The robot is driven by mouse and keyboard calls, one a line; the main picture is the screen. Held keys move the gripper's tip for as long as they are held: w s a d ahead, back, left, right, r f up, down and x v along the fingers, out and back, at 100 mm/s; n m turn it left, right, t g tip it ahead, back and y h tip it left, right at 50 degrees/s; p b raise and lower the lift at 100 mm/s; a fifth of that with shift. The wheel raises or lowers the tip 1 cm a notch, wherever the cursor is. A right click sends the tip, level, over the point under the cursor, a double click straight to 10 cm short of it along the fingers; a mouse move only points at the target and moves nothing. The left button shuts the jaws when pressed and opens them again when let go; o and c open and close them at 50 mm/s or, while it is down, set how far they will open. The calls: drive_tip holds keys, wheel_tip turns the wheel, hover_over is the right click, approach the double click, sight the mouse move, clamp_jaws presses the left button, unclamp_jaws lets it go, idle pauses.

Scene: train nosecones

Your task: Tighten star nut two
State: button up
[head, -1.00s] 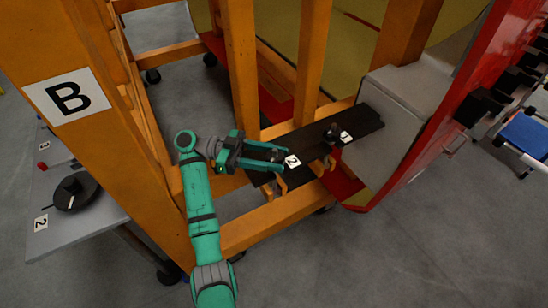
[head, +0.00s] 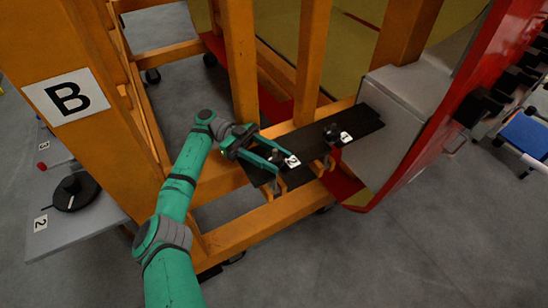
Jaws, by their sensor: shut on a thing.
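My gripper (head: 275,157) is over the left part of the black plate (head: 357,122), beside the white label "2" (head: 293,161). Its teal fingers are shut on star nut two (head: 274,155), a small dark knob largely hidden between them. The other star nut (head: 331,130), dark and upright, stands farther right on the plate beside the label "1" (head: 346,137). Orange hooks hang at the plate's front edge below both nuts.
Orange frame posts (head: 240,60) rise behind the plate, and an orange beam (head: 255,225) runs in front. A grey box (head: 400,100) and red nosecone bound the right. A grey table (head: 90,215) with a black disc stands left. Grey floor is open in front.

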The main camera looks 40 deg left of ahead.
sight(274, 155)
drive_tip(key=shift+m+g, duration=0.3)
drive_tip(key=shift+g, duration=0.2)
drive_tip(key=o, duration=1)
drive_tip(key=shift+o, duration=0.2)
drive_tip(key=shift+r, duration=0.1)
drive_tip(key=shift+r, duration=0.25)
wheel_tip(274, 155, up, 2)
drive_tip(key=shift+r, duration=0.2)
drive_tip(key=s+d+r, duration=0.7)
drive_tip(key=s+r, duration=0.3)
drive_tip(key=s, duration=0.2)
drive_tip(key=shift+d, duration=0.2)
drive_tip(key=shift+w, duration=0.1)
